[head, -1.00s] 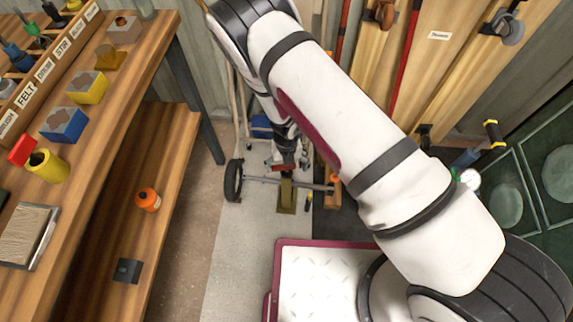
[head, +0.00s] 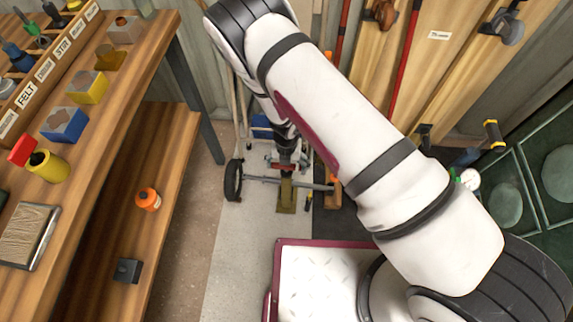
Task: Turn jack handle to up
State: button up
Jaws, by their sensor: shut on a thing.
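The jack (head: 290,168) stands on the floor at the far end of the aisle, with red and grey parts showing low under my arm. My gripper (head: 287,158) is small and dark at the end of my arm, right above the jack. It is shut on what looks like the jack handle. The handle itself is mostly hidden by my gripper and wrist, so its angle cannot be read clearly.
A grey axle bar (head: 258,179) with a black wheel (head: 233,181) crosses in front of the jack, by an olive stand (head: 287,196). A blue box (head: 261,127) is behind. A wooden workbench (head: 133,100) stands left, and a green cabinet (head: 535,215) right.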

jog(key=o, duration=1)
jog(key=shift+r, duration=0.1)
notch_tip(320, 180, up, 12)
jog(key=shift+f, duration=0.1)
